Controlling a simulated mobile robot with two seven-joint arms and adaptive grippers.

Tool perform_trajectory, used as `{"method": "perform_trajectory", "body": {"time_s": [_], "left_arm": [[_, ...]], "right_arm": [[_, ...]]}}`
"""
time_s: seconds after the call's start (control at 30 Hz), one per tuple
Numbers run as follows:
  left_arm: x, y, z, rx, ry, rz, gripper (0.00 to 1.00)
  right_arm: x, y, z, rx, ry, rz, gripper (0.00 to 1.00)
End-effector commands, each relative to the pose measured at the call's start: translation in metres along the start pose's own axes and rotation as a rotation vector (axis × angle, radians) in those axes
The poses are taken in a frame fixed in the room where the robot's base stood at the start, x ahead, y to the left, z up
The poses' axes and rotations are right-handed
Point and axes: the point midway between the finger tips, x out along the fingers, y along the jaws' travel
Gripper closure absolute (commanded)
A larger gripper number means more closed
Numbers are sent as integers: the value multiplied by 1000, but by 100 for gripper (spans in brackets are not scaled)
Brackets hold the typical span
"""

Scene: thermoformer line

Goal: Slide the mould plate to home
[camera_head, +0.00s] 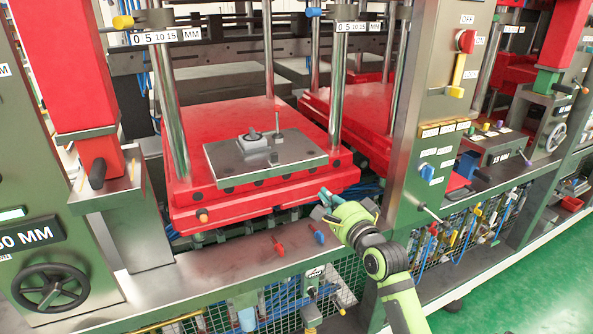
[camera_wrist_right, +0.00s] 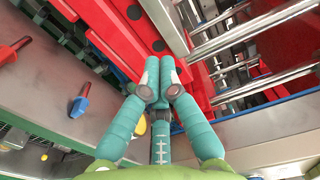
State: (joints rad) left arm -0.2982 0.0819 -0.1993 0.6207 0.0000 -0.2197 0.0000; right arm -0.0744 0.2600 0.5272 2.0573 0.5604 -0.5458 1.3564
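The mould plate (camera_head: 225,160) is a grey metal slab with a small fitting and an upright pin on top. It lies on the red platen (camera_head: 185,205) between the chrome posts, near its front edge. My right gripper (camera_head: 325,203) is in front of the platen's front right corner, below and apart from the plate. In the right wrist view, its teal fingers (camera_wrist_right: 158,88) are drawn together with nothing visible between them. The red platen (camera_wrist_right: 120,45) is just beyond the fingertips; I cannot tell if they touch it. The mould plate is not clearly visible there. My left gripper is out of view.
Chrome posts (camera_head: 171,120) stand around the platen. A green-grey control column (camera_head: 430,120) with switches rises at the right. A metal ledge (camera_head: 225,265) with a red lever (camera_head: 278,246) and a blue lever (camera_head: 317,233) runs below. A handwheel (camera_head: 50,287) is at left.

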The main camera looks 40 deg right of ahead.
Motion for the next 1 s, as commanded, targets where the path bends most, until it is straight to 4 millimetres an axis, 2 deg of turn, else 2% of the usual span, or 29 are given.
{"method": "perform_trajectory", "body": {"time_s": [0.2, 0.5, 0.73, 1.0], "left_arm": [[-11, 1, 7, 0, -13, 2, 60], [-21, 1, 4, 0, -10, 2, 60], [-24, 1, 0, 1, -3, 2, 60], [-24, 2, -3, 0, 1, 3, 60]], "right_arm": [[44, -3, 0, -3, 0, -1, 100], [98, -2, 0, -5, 0, 1, 100], [120, -1, 0, -6, 0, 0, 100], [125, 1, 0, -5, 0, 1, 100]]}}
